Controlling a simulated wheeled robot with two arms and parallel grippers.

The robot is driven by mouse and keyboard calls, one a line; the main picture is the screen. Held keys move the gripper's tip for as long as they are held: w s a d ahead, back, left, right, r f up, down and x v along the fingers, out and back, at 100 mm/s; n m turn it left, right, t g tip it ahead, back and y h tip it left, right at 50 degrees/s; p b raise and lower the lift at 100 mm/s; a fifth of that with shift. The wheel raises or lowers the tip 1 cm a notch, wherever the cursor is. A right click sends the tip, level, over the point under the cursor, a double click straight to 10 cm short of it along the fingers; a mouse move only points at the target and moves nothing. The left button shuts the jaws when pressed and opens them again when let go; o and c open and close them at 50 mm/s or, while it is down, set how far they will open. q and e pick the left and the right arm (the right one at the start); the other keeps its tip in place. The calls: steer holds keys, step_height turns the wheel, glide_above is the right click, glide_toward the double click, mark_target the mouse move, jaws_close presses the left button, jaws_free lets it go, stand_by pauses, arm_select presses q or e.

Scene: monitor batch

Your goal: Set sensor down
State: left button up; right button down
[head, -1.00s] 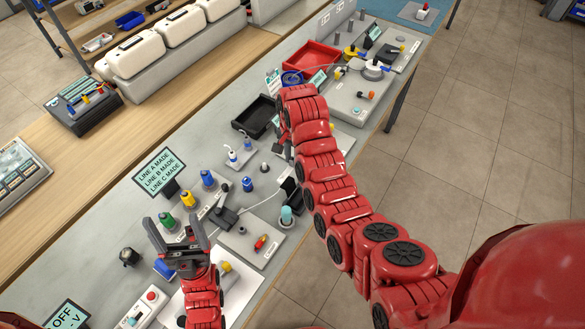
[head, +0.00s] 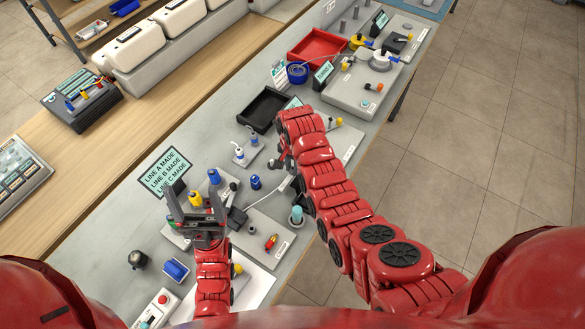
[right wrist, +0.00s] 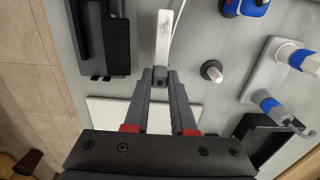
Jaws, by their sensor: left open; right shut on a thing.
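A slim white piece (right wrist: 164,38), probably the sensor, stands out from between the fingertips of my right gripper (right wrist: 160,80) in the right wrist view. The gripper is shut on its dark lower end. A thin white cable runs beside it. A pale plate (right wrist: 130,112) lies below the fingers. In the head view my right gripper (head: 284,158) is largely hidden by its own arm, above the middle of the bench. My left gripper (head: 198,208) is open over the coloured connectors, near the green sign; nothing shows held in it.
A black tray (head: 263,110) and a red tray (head: 306,55) stand farther along the grey bench (head: 130,218). A teal-topped cylinder (head: 296,214) is near the right edge.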

steer(key=shift+s+f, duration=0.1)
steer(key=shift+f, duration=0.9)
steer(key=c, duration=0.7)
jaws_free()
steer(key=shift+c, duration=0.2)
steer(key=shift+r, duration=0.1)
